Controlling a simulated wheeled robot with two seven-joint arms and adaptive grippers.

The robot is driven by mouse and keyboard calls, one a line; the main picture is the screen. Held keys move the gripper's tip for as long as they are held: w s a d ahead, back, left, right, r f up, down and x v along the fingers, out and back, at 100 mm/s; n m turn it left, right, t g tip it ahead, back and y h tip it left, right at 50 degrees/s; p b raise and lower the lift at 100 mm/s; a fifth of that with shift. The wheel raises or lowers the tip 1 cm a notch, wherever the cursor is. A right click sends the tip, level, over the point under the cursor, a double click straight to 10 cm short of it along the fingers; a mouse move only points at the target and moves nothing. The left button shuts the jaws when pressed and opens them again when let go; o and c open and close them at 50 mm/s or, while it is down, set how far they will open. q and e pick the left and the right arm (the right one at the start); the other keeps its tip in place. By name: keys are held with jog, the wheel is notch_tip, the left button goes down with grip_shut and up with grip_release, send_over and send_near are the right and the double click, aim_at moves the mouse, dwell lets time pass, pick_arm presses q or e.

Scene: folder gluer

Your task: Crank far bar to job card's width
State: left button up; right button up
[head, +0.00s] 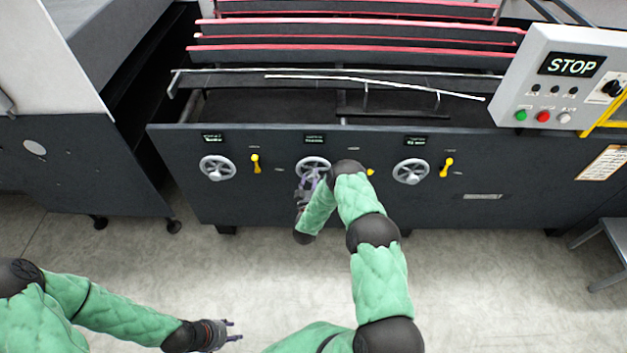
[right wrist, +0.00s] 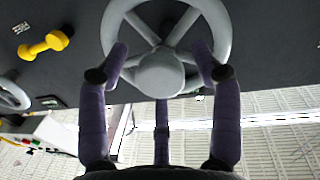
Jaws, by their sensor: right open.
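Three grey handwheels are on the dark front panel of the machine: the left handwheel (head: 217,168), the middle handwheel (head: 313,164) and the right handwheel (head: 410,171). My right gripper (head: 309,181) is at the middle handwheel, partly hidden by my arm. In the right wrist view its open fingers (right wrist: 160,58) stand on either side of the wheel's hub (right wrist: 160,77), in front of the rim and spokes. Long red-edged bars (head: 355,46) run across the machine top. A card (head: 605,163) is on the right of the panel, its text unreadable. My left gripper (head: 229,332) is open and empty above the floor.
Small displays, such as the middle display (head: 314,138), sit above the wheels, too small to read. Yellow levers (head: 256,164) stand beside the wheels; one shows in the right wrist view (right wrist: 46,46). A control box (head: 560,80) with a STOP screen is at right.

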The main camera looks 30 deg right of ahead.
grip_shut()
jog(key=shift+m, duration=0.4)
grip_release()
jog(key=shift+s, duration=0.1)
jog(key=v, duration=1.2)
